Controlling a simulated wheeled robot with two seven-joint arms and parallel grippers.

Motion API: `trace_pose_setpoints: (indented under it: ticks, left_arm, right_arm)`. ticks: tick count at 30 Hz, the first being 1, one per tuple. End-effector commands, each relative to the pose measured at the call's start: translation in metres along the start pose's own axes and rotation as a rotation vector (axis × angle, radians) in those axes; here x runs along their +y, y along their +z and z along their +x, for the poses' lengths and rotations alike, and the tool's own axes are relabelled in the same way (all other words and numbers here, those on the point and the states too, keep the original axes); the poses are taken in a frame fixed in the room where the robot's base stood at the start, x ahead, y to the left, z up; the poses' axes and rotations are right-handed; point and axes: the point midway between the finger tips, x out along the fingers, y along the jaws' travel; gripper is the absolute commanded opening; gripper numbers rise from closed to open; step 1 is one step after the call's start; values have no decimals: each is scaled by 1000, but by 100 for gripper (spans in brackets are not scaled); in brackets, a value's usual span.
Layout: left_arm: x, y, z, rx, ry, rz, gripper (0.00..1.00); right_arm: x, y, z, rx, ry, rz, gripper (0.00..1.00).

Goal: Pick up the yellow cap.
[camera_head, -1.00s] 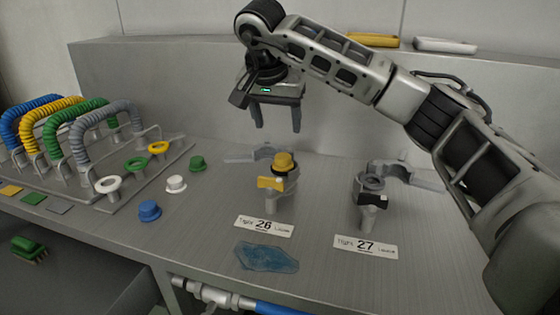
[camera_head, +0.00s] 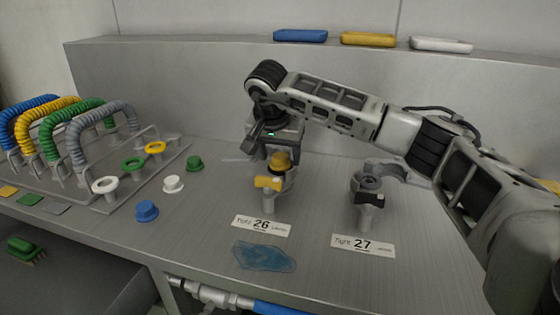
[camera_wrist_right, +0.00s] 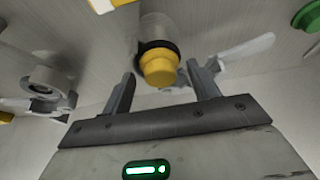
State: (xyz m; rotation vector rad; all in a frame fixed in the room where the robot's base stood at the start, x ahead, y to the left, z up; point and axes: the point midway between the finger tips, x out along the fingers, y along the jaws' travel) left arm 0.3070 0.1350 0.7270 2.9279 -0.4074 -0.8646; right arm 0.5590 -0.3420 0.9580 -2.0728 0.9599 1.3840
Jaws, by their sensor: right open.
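The yellow cap (camera_head: 281,161) sits on top of the valve post labelled 26 (camera_head: 275,195), above a dark ring. My right gripper (camera_head: 279,148) comes down from above and behind the cap, its fingers partly hidden by it in the head view. In the right wrist view the yellow cap (camera_wrist_right: 159,68) shows between the two open fingers of the right gripper (camera_wrist_right: 162,74), with a gap on each side. The gripper holds nothing. My left gripper is out of view.
A second valve post (camera_head: 368,193), labelled 27, stands to the right without a cap. Blue (camera_head: 147,210), white (camera_head: 174,183) and green (camera_head: 194,162) caps stand on the bench to the left, near coiled hoses. A blue cloth-like patch (camera_head: 264,256) lies in front.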

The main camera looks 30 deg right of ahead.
Motion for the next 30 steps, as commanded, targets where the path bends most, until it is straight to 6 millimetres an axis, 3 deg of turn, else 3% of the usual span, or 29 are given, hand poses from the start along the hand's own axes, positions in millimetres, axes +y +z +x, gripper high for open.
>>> trace_pose_setpoints:
  ticks: [2, 6, 7, 20, 26, 30]
  left_arm:
    - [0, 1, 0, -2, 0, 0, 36]
    - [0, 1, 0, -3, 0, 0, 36]
    - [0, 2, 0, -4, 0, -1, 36]
    - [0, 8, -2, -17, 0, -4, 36]
    - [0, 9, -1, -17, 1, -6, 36]
    - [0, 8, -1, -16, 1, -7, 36]
  right_arm:
    - [0, 0, 0, 0, 0, 0, 55]
    - [0, 0, 0, 0, 0, 0, 16]
    - [0, 0, 0, -1, 1, 0, 12]
    - [0, -1, -4, -2, 1, 0, 12]
    - [-1, -13, -32, 2, -3, 3, 12]
    - [-10, 0, -71, 3, -7, -4, 12]
